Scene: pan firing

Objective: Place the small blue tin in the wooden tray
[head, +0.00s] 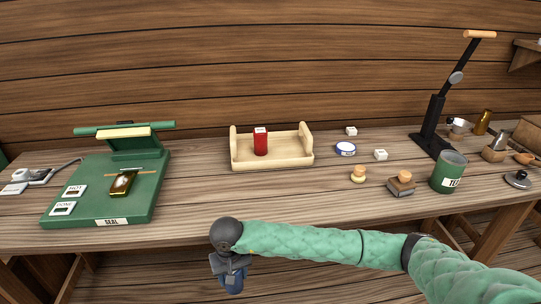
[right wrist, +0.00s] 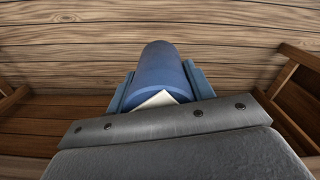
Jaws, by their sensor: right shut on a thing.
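The small blue tin (right wrist: 163,75) is a blue cylinder with a pale label patch, held between the fingers of my right gripper (right wrist: 160,92) in the right wrist view. In the head view my right gripper (head: 230,268) hangs in front of the bench's front edge, and the blue tin (head: 235,283) shows partly at its lower end. The wooden tray (head: 273,163) stands on the bench towards the back wall, beyond the gripper and a little to its right. A red tin (head: 261,144) stands in the tray's left part; its right part looks clear. My left gripper is not in view.
A green sealing press (head: 105,203) stands left of the tray. The bench in front of the tray is clear.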

